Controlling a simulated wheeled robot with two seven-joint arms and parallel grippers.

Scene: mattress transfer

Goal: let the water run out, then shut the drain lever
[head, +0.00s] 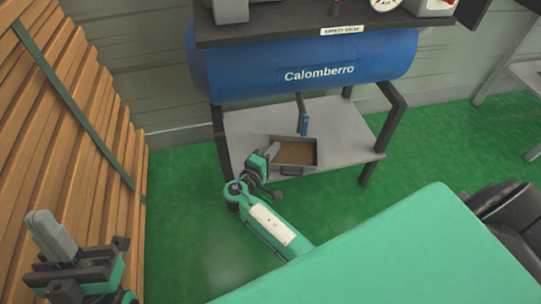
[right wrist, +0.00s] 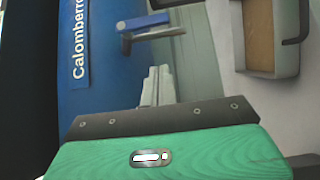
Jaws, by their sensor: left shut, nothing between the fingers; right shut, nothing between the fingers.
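The blue tank (head: 320,62) lettered "Calomberro" has a thin drain pipe hanging under it. The blue drain lever (head: 304,125) points down along the pipe; the right wrist view shows the lever (right wrist: 145,22) lying parallel to the metal pipe. I cannot make out a water stream. A grey tray (head: 314,160) with a brown inside stands below on the shelf. My right gripper (head: 274,147) is shut and empty, left of the lever and apart from it; its fingers show in the wrist view (right wrist: 158,75). My left gripper (head: 42,222) is shut and empty at the lower left.
The tank stand's dark legs (head: 222,150) and grey lower shelf (head: 350,135) frame the space around the tray. A stack of wooden slats (head: 70,110) rises at the left. A dark chair-like object (head: 510,215) is at the right. Green floor (head: 175,200) is open between.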

